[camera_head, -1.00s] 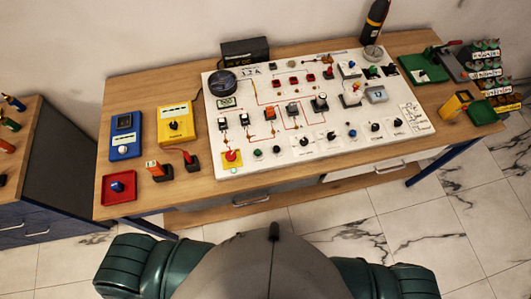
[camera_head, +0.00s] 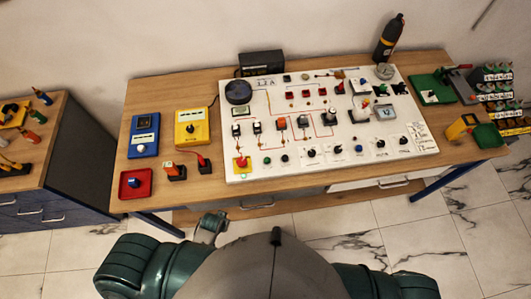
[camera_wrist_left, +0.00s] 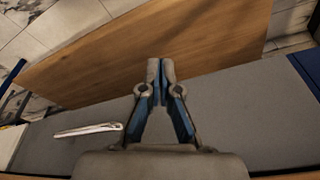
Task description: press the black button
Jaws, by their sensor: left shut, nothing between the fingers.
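The white panel (camera_head: 330,172) lies on the wooden table. A small dark round button (camera_head: 285,158) sits in its front row, right of a green button (camera_head: 266,160); it looks black, but it is tiny here. My left gripper (camera_head: 213,224) shows only in part in the head view, in front of the table and below its front edge, well apart from the button. In the left wrist view the left gripper (camera_wrist_left: 160,66) is shut and empty, with its fingertips together. The button is not in the left wrist view. My right gripper is in neither view.
A red stop button (camera_head: 242,163) sits left of the green one. Dark knobs (camera_head: 311,153) stand to the right. A red tray (camera_head: 136,183) and blue and yellow meters are on the left. The wrist view shows a grey front with a handle (camera_wrist_left: 88,130) and a wooden board.

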